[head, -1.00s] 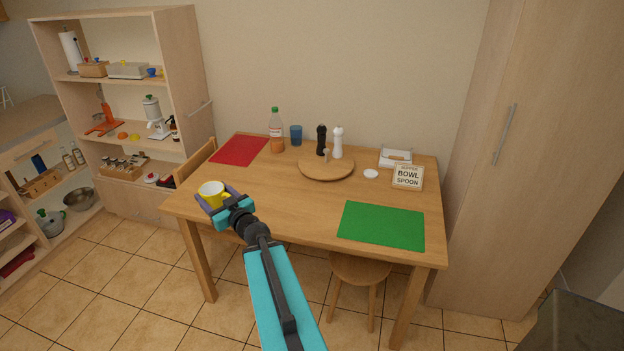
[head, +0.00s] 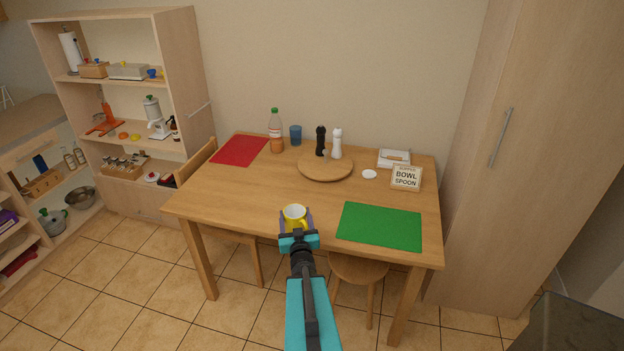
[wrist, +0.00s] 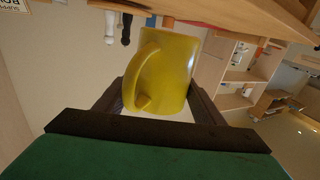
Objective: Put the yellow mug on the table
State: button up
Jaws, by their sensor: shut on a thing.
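The yellow mug (head: 295,217) has a white inside and is upright in the head view, at the front edge of the wooden table (head: 240,200). My gripper (head: 296,228) is shut on the mug, with a dark finger on each side of it. In the wrist view the mug (wrist: 172,72) fills the middle, its handle towards the camera, between the fingers (wrist: 160,105). I cannot tell whether the mug's base touches the table or is held above it.
A green mat (head: 380,226) lies right of the mug, a red mat (head: 240,150) at the back left. A round board (head: 326,168), two mills, a bottle (head: 275,132), a blue cup (head: 295,135) and a sign (head: 406,177) stand further back. The table's left and middle are clear.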

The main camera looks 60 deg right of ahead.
jog(key=s+d+f+m+g+h+p, duration=0.1)
jog(key=s+d, duration=0.1)
jog(key=s, duration=0.5)
jog(key=shift+d+f+g, duration=0.25)
jog(key=shift+f+g, duration=0.1)
jog(key=shift+g, duration=0.05)
jog(key=shift+d+f+b, duration=0.1)
jog(key=shift+d+b, duration=0.05)
jog(key=shift+b, duration=0.25)
jog(key=b+x, duration=0.2)
jog(key=b, duration=0.2)
jog(key=b+x, duration=0.3)
jog(key=b, duration=0.2)
jog(key=shift+w+d+f, duration=0.2)
jog(key=shift+f, duration=0.05)
jog(key=b+x, duration=0.2)
jog(key=b, duration=0.6)
jog(key=shift+b, duration=0.3)
jog(key=shift+d+f+b, duration=0.1)
jog(key=shift+b, duration=0.25)
jog(key=b+x, duration=0.1)
jog(key=b, duration=0.3)
jog(key=shift+w+d+f, duration=0.1)
jog(key=shift+w+d, duration=0.05)
jog(key=shift+w, duration=0.1)
